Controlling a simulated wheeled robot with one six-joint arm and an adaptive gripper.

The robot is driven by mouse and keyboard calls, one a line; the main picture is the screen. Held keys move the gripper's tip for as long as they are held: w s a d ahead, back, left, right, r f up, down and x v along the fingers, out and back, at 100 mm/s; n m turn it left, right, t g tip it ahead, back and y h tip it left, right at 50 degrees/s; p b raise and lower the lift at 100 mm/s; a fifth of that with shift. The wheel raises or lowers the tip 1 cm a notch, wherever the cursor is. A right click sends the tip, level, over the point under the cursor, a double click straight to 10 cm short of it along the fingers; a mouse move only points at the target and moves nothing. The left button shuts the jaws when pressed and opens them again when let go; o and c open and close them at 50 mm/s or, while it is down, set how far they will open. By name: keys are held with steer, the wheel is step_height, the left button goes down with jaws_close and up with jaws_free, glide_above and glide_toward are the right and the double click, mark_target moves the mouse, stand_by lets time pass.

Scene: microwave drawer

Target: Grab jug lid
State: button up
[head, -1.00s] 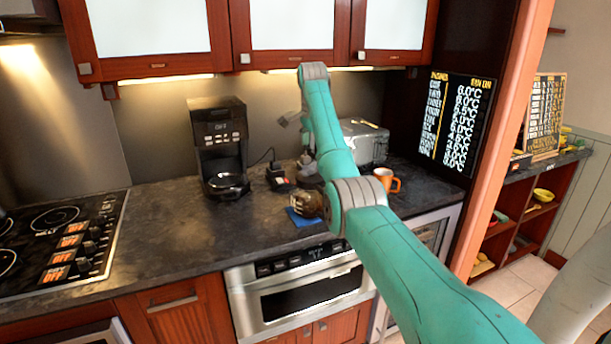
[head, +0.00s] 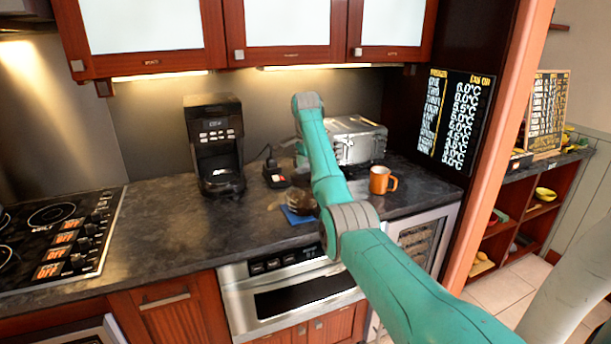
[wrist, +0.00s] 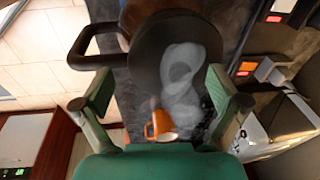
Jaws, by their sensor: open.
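The jug lid (wrist: 148,62) is a dark, round, glossy top with a pale reflection, seen close from above in the wrist view. The jug's black handle (wrist: 82,48) sticks out to its left. My gripper (wrist: 161,82) is open, with one finger on each side of the lid's near part; I cannot tell whether either finger touches it. In the head view the brownish jug (head: 302,199) stands on a blue mat (head: 296,217), partly hidden by my arm.
An orange mug (head: 381,180) stands right of the jug, with a silver toaster (head: 357,143) behind it. A black coffee maker (head: 214,148) stands to the left. The cooktop (head: 58,235) is at far left. The dark counter (head: 165,225) between is clear.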

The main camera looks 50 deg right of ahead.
steer(key=c, duration=1)
steer(key=shift+r, duration=0.1)
steer(key=shift+c, duration=0.2)
